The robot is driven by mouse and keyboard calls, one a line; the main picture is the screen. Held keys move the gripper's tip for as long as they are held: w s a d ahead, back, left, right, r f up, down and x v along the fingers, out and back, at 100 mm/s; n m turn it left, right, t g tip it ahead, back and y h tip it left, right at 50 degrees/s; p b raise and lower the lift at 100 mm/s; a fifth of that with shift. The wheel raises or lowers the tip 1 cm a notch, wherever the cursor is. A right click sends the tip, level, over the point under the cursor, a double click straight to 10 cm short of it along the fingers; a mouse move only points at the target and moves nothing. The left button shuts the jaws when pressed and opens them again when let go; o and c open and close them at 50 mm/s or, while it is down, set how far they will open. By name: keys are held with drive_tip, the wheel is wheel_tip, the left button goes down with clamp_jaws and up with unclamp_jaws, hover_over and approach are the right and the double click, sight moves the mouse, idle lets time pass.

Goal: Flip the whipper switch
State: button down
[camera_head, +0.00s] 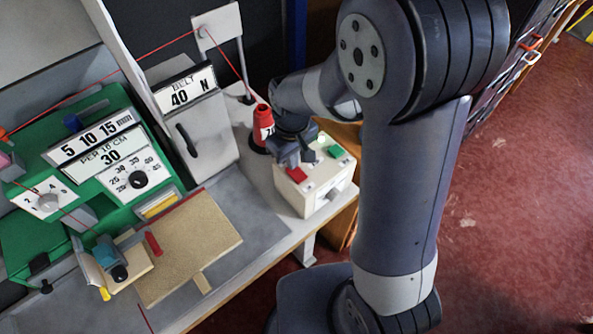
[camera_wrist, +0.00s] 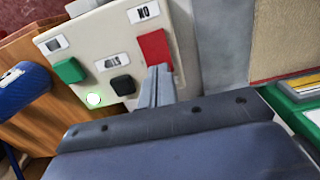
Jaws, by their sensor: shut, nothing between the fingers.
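A cream switch box (camera_head: 312,200) stands at the right end of the bench. On it are a red square piece (camera_head: 297,174) and a green one (camera_head: 335,151). In the wrist view the box (camera_wrist: 75,30) shows the red piece (camera_wrist: 154,48), a black piece (camera_wrist: 122,85), the green piece (camera_wrist: 69,70) and a lit green lamp (camera_wrist: 93,99). I cannot tell which is the whipper switch. My gripper (camera_wrist: 161,73) is shut and empty, its tips at the red piece's edge; contact is unclear.
A red cone (camera_head: 262,128) stands just behind the box. A grey panel marked BELT 40 N (camera_head: 205,130) and a green machine (camera_head: 60,215) are to the left. A tan board (camera_head: 190,250) lies in front. The red floor (camera_head: 520,200) is open at right.

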drive_tip(key=shift+f+b, duration=0.3)
drive_tip(key=shift+f, duration=0.15)
drive_tip(key=shift+r+p, duration=2.8)
drive_tip(key=shift+r, duration=0.8)
drive_tip(key=shift+f, duration=0.15)
wheel_tip(320, 180, down, 7)
drive_tip(key=b, duration=0.5)
drive_tip(key=shift+b, duration=0.35)
